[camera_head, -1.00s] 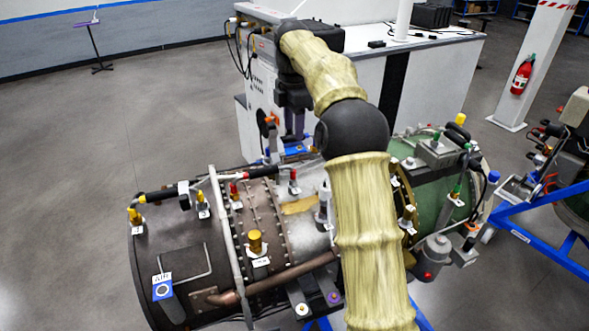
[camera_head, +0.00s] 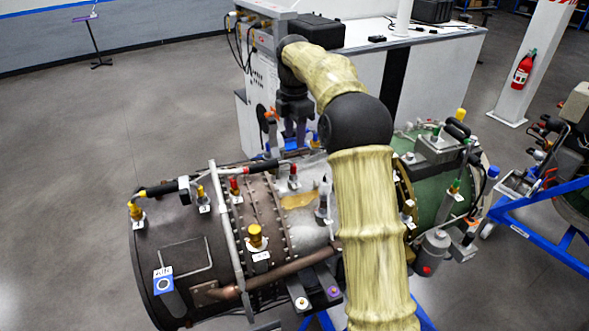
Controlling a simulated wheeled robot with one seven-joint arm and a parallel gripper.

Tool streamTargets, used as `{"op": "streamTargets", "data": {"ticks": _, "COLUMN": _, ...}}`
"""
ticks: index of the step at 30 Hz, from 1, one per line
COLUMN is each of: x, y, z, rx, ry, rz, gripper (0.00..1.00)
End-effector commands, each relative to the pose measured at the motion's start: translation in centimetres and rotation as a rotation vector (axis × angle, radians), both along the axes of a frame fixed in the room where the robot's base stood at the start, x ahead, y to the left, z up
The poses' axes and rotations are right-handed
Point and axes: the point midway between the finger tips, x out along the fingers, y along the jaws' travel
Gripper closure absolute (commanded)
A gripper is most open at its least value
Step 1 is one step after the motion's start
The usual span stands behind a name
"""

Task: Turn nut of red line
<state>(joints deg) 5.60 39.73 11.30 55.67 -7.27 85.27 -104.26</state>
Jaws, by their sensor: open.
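The turbine (camera_head: 185,240) lies across the middle of the head view, with a dark brown left part and a green right part. Red fittings stand on its top, one at the left (camera_head: 233,186) and one further right (camera_head: 293,176). A dark line runs from the yellow fitting (camera_head: 136,211) at the far left towards the red ones. My gripper (camera_head: 299,140) points down behind the turbine's far edge, apart from the two red fittings. It is open. Its fingertips are small and partly hidden, and I see nothing held.
A white bench (camera_head: 440,80) with a black case (camera_head: 433,11) stands behind the turbine. A white pillar with a fire extinguisher (camera_head: 523,70) and a blue stand (camera_head: 545,215) are at the right. Open floor lies at the left. My arm hides part of the turbine.

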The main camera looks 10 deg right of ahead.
Motion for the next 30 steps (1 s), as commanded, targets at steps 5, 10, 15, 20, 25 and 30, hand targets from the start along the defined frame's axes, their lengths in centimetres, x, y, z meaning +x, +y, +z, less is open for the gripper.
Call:
{"op": "streamTargets", "data": {"ticks": 5, "x": -0.1, "y": 0.0, "z": -2.7, "rx": 0.0, "ry": 0.004, "rz": 0.0, "gripper": 0.56}}
{"op": "streamTargets", "data": {"ticks": 10, "x": -0.1, "y": 0.0, "z": -5.5, "rx": 0.001, "ry": 0.004, "rz": 0.0, "gripper": 0.56}}
{"op": "streamTargets", "data": {"ticks": 15, "x": -0.1, "y": 0.0, "z": -8.4, "rx": 0.001, "ry": 0.004, "rz": 0.001, "gripper": 0.56}}
{"op": "streamTargets", "data": {"ticks": 20, "x": -0.1, "y": 0.0, "z": -10.9, "rx": 0.001, "ry": 0.004, "rz": 0.0, "gripper": 0.56}}
{"op": "streamTargets", "data": {"ticks": 25, "x": -0.1, "y": -0.2, "z": -12.2, "rx": 0.001, "ry": 0.0, "rz": -0.003, "gripper": 0.56}}
{"op": "streamTargets", "data": {"ticks": 30, "x": -0.1, "y": -0.1, "z": -12.4, "rx": 0.001, "ry": -0.001, "rz": -0.002, "gripper": 0.56}}
